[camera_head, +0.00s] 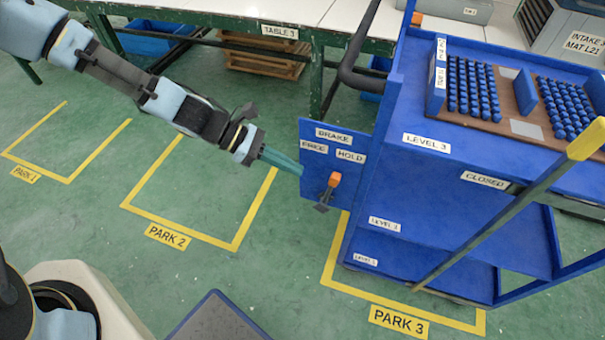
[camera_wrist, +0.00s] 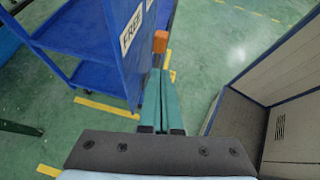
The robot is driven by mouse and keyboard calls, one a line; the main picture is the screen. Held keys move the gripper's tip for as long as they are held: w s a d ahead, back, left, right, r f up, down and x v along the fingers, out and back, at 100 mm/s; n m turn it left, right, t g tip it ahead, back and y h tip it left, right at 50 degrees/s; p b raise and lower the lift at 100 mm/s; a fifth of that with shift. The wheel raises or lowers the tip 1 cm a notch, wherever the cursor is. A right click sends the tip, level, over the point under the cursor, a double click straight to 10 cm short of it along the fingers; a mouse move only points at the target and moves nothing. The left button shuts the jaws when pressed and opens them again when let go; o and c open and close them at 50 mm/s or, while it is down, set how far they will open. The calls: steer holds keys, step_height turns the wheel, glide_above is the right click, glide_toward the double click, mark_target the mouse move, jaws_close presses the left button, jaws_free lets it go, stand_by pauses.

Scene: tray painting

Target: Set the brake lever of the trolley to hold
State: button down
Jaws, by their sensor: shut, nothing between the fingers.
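The blue trolley (camera_head: 395,150) stands at the right in the head view. A blue brake plate (camera_head: 318,180) on its left side carries the labels BRAKE, FREE and HOLD. The brake lever (camera_head: 334,181) has an orange tip, which appears below and between FREE and HOLD, nearer HOLD; its exact setting is unclear. My gripper (camera_head: 299,170) has its teal fingers shut and empty, left of the lever at the plate's left edge. In the wrist view the fingertips (camera_wrist: 160,74) lie just below the orange tip (camera_wrist: 160,42); I cannot tell whether they touch. The FREE label (camera_wrist: 131,28) shows left of it.
The trolley stands over the yellow PARK 3 outline (camera_head: 400,318). A rack of blue pegs (camera_head: 515,105) sits on its top. The PARK 2 floor (camera_head: 195,195) is clear.

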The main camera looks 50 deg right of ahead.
mark_target(330, 190)
steer(key=w+a+r, duration=0.2)
steer(key=w+r, duration=0.1)
steer(key=r, duration=0.2)
steer(key=w+d+f+m+g+b, duration=0.1)
steer(key=w+f+m+g+b, duration=0.15)
steer(key=m+b, duration=0.7)
steer(key=w+d+f+m+g+b, duration=0.1)
steer(key=w+f+m+g+b, duration=0.15)
steer(key=m+b, duration=0.75)
steer(key=shift+m, duration=0.45)
steer(key=x, duration=0.8)
steer(key=p+x, duration=0.1)
steer(key=x, duration=0.4)
steer(key=shift+s+a+f, duration=0.2)
steer(key=shift+a+f, duration=0.1)
